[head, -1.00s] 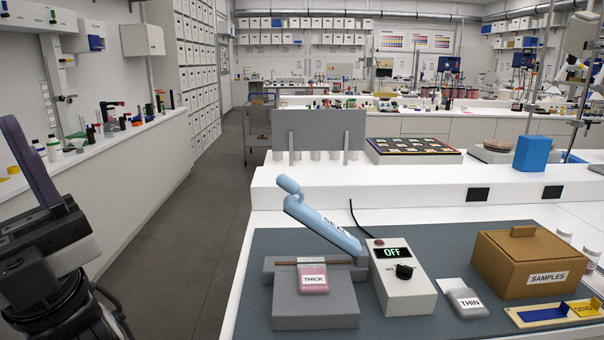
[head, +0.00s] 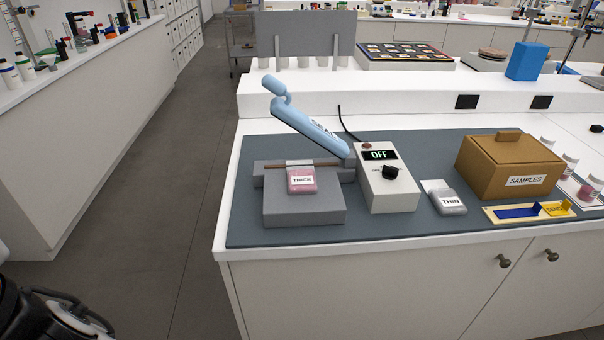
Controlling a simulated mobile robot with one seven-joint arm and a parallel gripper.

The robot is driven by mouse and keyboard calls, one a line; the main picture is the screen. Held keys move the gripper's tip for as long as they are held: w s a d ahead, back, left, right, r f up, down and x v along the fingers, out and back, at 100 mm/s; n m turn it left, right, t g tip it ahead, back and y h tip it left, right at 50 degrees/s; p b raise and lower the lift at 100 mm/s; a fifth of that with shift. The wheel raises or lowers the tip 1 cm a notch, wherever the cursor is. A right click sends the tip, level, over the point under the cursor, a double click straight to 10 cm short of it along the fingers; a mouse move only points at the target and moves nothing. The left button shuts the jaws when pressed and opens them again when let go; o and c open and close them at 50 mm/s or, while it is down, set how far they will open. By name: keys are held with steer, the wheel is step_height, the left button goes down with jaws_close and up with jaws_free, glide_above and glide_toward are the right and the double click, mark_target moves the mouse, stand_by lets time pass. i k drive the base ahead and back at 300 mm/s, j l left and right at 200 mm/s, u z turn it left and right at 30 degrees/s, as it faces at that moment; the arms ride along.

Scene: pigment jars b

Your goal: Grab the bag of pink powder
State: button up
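The bag of pink powder (head: 302,187) has a white label reading THICK. It lies on the grey block of the sealer (head: 305,210), its upper end by the brown bar. The sealer's light blue arm (head: 308,126) is raised above and behind the bag. A second bag (head: 447,203), labelled THIN with greyish contents, lies to the right on the dark mat. My gripper is out of view; only a dark part of my body shows at the lower left.
A control box (head: 388,188) reading OFF stands right of the sealer. A brown SAMPLES box (head: 508,167) and a tray (head: 530,212) with blue and yellow parts sit farther right. The dark mat (head: 245,230) is bare at its front left. Open floor lies left of the bench.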

mark_target(301, 179)
steer(key=i+j+u, duration=0.5)
steer(key=i, duration=0.25)
